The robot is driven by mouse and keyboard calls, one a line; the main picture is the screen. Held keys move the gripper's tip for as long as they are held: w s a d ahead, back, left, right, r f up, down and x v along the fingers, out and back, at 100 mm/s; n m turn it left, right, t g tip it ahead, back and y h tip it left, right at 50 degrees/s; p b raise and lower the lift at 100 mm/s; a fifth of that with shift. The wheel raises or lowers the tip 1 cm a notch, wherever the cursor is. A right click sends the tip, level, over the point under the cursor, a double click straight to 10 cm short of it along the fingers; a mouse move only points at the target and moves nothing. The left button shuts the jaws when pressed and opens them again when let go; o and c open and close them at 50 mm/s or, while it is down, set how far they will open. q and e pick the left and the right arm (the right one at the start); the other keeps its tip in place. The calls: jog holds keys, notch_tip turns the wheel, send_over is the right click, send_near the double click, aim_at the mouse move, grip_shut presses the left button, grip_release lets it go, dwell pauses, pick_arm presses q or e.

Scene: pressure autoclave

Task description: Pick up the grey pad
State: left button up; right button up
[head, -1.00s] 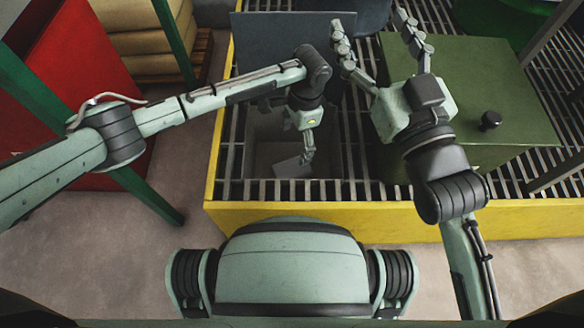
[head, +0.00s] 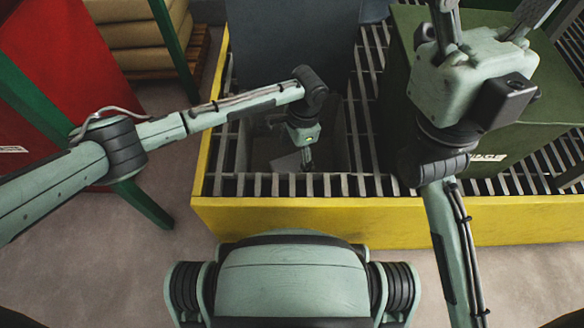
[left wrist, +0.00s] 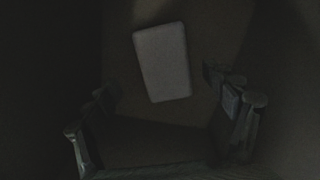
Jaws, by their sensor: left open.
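The grey pad (head: 287,162) lies at the bottom of a dark, open pit in the grated floor. In the left wrist view the grey pad (left wrist: 163,62) is a pale, slightly tilted rectangle on the pit floor. My left gripper (head: 306,160) reaches down into the pit above the pad. In the left wrist view its fingers (left wrist: 162,88) are spread wide and empty, with the pad beyond and between them. My right gripper (head: 488,18) is raised at the upper right, fingers apart. Its fingertips are cut off by the top edge.
Metal grating (head: 365,120) surrounds the pit, with a yellow frame (head: 330,215) in front. A raised dark lid panel (head: 290,45) stands behind the pit. A green box (head: 535,110) is at right. A red cabinet (head: 50,60) and a green post (head: 175,45) stand at left.

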aim_at(293, 165)
pick_arm(q)
jog(key=f, duration=0.1)
jog(key=f+b, duration=0.1)
jog(key=f, duration=0.1)
jog(key=f+b, duration=0.1)
jog(key=shift+w+a+f, duration=0.15)
jog(key=shift+w+f, duration=0.15)
jog(key=shift+f, duration=0.05)
jog(key=shift+r, duration=0.1)
jog(key=c, duration=1.1)
